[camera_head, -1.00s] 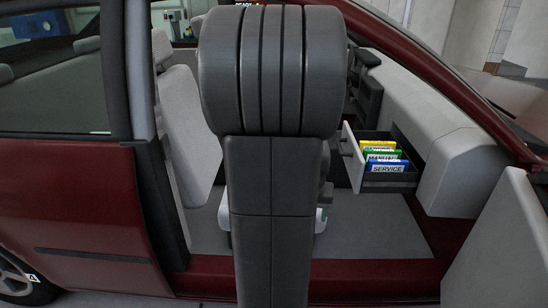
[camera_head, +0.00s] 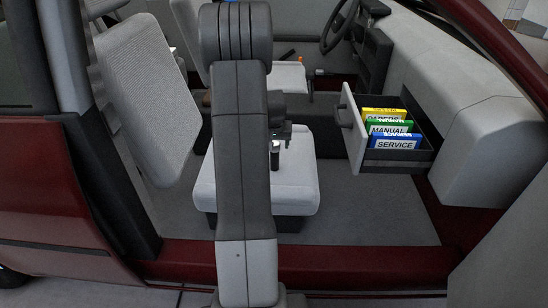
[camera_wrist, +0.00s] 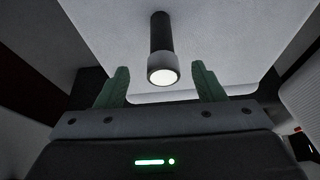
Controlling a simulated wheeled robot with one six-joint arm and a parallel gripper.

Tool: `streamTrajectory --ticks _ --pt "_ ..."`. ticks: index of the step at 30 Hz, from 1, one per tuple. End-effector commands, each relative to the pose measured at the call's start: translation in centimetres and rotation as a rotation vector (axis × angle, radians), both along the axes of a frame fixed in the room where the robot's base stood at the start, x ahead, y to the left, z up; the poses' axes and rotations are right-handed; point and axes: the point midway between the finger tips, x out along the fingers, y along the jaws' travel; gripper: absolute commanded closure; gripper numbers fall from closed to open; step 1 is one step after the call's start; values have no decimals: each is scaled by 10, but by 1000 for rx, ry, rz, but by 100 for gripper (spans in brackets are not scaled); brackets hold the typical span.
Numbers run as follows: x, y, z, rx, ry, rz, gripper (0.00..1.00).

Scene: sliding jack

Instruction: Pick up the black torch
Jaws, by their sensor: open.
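The black torch (camera_wrist: 161,38) shows in the wrist view with a dark body, a grey head and a bright lens facing the camera. It is at the light grey seat cushion, and in the head view it shows as a small dark upright shape (camera_head: 275,159) beside my arm. My gripper (camera_wrist: 159,72) is open and empty, with one green finger to each side of the torch's head in the picture. I cannot tell how far the fingertips are from the torch. In the head view my arm partly hides the seat (camera_head: 297,190) and my gripper.
An open drawer (camera_head: 400,158) with blue, green and yellow booklets juts from the dashboard to the right. The seat backrest (camera_head: 150,95) stands at the left. The red door sill (camera_head: 350,258) crosses the front. The grey floor right of the seat is clear.

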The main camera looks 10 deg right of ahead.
Motion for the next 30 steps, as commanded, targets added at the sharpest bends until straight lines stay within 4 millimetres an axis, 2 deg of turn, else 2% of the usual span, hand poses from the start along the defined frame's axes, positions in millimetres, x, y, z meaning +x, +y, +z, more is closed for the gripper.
streamTrajectory --ticks 3,11,19,26,27,30 --pt "6 -1 -15 0 1 0 37" --pt "14 -2 -29 0 0 0 37" --pt "34 -5 -62 0 1 1 37" --pt "35 -5 -64 0 0 1 37" --pt "35 -5 -64 0 0 1 39" --pt "35 -5 -64 0 0 1 59"
